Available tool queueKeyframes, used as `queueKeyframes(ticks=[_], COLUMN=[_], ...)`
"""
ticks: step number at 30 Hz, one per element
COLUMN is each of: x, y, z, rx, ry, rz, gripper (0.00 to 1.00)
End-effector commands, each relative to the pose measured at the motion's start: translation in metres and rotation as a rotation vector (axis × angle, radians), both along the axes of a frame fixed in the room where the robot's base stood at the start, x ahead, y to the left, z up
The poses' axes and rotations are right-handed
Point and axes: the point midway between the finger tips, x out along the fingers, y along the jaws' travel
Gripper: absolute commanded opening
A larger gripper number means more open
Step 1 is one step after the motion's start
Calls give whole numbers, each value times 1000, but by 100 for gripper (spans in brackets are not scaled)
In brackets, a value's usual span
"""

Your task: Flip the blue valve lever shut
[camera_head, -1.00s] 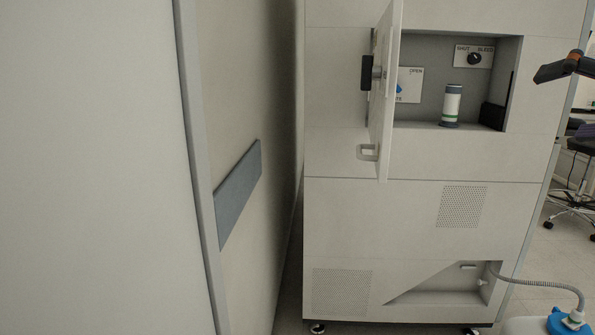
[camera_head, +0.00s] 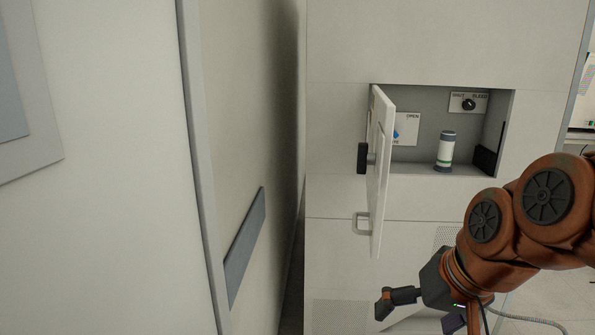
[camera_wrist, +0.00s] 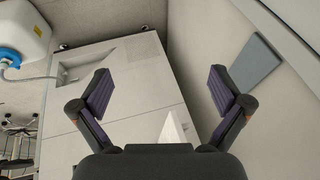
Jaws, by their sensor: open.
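The blue valve lever (camera_head: 396,135) shows as a small blue patch on a white plate (camera_head: 407,129) marked OPEN, inside the cabinet recess. The open cabinet door (camera_head: 381,190) hides most of it, so its angle cannot be told. My gripper (camera_head: 420,318) is low in front of the cabinet, below and apart from the door and recess. In the wrist view my gripper (camera_wrist: 162,100) has its two fingers spread wide with nothing between them. The door's edge (camera_wrist: 172,130) shows pale beyond the fingers.
A white and green cylinder (camera_head: 445,152) stands in the recess, near a black knob (camera_head: 468,104) marked SHUT and BLEED. A wall panel (camera_head: 245,245) is at left. A blue-capped container (camera_wrist: 10,55) shows in the wrist view.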

Motion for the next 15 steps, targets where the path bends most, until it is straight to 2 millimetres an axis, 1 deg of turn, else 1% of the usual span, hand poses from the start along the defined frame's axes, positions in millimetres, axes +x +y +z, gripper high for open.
queueKeyframes(ticks=[1,3,5,6,9,12,15], x=[-14,-35,-53,-66,-97,-124,-143], y=[4,6,6,5,1,-3,-8], z=[3,-9,-16,-21,-31,-37,-42], rx=[-29,-66,-98,-119,-166,-200,-224], ry=[56,131,193,236,331,408,463], rz=[22,47,66,77,103,119,128], gripper=[100,100,100,100,100,100,100])
